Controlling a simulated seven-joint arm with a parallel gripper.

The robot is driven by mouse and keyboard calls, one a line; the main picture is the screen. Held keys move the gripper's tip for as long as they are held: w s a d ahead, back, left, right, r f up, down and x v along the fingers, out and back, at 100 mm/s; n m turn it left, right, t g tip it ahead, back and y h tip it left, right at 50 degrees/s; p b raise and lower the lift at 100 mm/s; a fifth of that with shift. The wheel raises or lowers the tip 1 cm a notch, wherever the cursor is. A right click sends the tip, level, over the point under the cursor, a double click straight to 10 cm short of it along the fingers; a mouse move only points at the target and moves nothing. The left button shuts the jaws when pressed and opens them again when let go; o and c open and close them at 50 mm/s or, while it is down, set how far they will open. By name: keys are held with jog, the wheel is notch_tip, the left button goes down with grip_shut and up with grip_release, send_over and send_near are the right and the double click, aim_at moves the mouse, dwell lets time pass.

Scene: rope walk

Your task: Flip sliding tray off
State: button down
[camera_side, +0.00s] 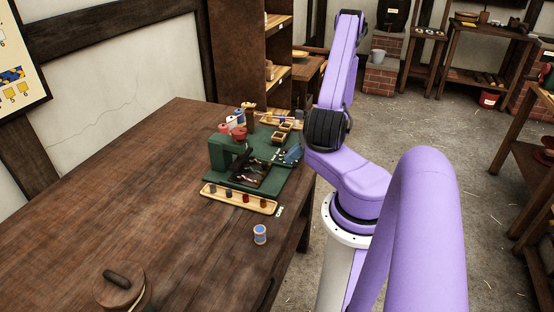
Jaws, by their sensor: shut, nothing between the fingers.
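A dark green base board (289,182) lies near the right edge of the wooden bench. On it stands a green bracket-shaped housing (217,155) with a dark, tray-like part (250,172) beside it that carries small pieces. I cannot tell which part is the sliding tray or how its control is set. A small blue-grey part (292,156) sits at the board's right side, close to my arm in the picture. My gripper cannot be made out; only purple links and dark joints of my arm show to the right of the board.
A pale wooden tray (238,199) with several small coloured pieces lies in front of the board. A blue spool (260,234) stands near the bench edge. Pots (238,132) and small wooden boxes (281,137) stand behind. A round wooden item (119,290) is at front left. The left bench is clear.

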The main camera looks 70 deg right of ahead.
aim_at(267, 167)
jog(key=w, duration=0.1)
jog(key=w+a, duration=0.1)
jog(key=w+a+f, duration=0.1)
jog(key=w, duration=0.1)
jog(key=shift+w+a, duration=0.1)
jog(key=shift+w, duration=0.1)
